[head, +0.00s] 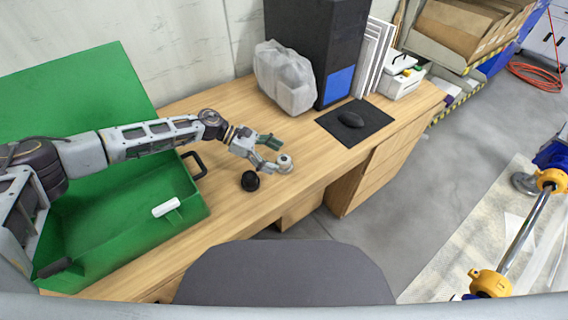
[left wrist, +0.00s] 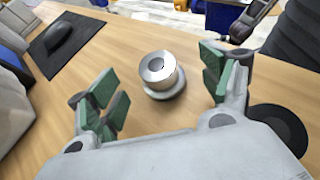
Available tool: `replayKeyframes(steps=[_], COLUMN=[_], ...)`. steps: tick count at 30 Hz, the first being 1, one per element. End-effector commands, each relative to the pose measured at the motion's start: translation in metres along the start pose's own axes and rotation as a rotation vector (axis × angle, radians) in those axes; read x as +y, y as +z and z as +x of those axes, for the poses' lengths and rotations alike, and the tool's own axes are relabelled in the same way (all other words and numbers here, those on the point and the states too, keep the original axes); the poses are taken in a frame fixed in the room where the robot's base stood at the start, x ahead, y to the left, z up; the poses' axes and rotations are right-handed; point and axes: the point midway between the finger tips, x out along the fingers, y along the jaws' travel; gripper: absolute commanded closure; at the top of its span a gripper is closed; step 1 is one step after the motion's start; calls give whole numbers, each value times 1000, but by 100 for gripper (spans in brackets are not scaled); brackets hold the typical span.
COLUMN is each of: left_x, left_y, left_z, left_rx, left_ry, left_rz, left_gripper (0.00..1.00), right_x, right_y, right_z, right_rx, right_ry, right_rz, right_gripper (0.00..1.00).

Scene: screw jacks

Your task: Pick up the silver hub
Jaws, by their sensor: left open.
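The silver hub (head: 285,161) stands upright on the wooden desk, near its front edge. In the left wrist view the hub (left wrist: 159,72) is a short cylinder with a dark central hole on a wider round base. My left gripper (head: 272,154) is open, with its green-padded fingers close to the hub. In the left wrist view the left gripper (left wrist: 160,85) has its fingers spread to either side, with the hub between and slightly beyond the fingertips. Contact with the hub is not visible. My right gripper is not in view.
A black round object (head: 250,181) sits on the desk close beside the left gripper. A green open case (head: 190,211) lies at left. A mouse (head: 351,119) on a black mat, a wrapped bundle (head: 284,80) and a dark computer case (head: 318,40) stand behind. A chair (head: 285,272) is in front.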

Motion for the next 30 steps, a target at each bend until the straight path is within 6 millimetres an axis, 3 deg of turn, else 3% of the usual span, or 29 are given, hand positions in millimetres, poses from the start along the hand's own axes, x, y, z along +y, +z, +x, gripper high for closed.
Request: replayKeyframes(steps=[12, 28, 30], left_x=[2, 2, 2], left_y=[2, 2, 2], left_z=[37, 39, 39], left_rx=[0, 0, 0], left_ry=[-2, 0, 0], left_rz=[1, 0, 0], left_gripper=[20, 20, 29], right_x=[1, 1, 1], right_y=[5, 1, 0], right_z=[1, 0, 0], right_rx=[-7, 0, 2], right_ry=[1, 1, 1], right_rz=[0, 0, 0], right_gripper=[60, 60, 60])
